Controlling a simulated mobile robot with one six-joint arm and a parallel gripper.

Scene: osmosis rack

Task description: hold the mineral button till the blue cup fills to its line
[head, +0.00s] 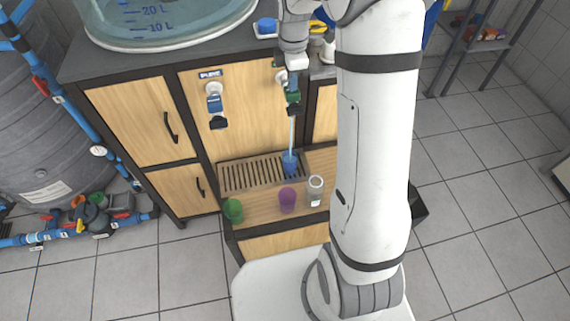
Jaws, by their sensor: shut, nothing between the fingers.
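The blue cup (290,163) stands upright on the slatted drip tray (236,178), under the right-hand dispenser. A pale stream runs from the black and green spout (293,98) down into the cup. The cup is small here, so its line and water level cannot be made out. My gripper (292,82) is shut and empty, pointing down at the right-hand dispenser just above the spout. The mineral button is mostly hidden behind my gripper, and its label cannot be read.
A second dispenser (215,103) labelled "PURE" is on the left, with no stream. A green cup (233,210), a purple cup (288,200) and a grey-white cup (315,190) stand on the wooden shelf in front. A large water tank (165,30) sits on the counter.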

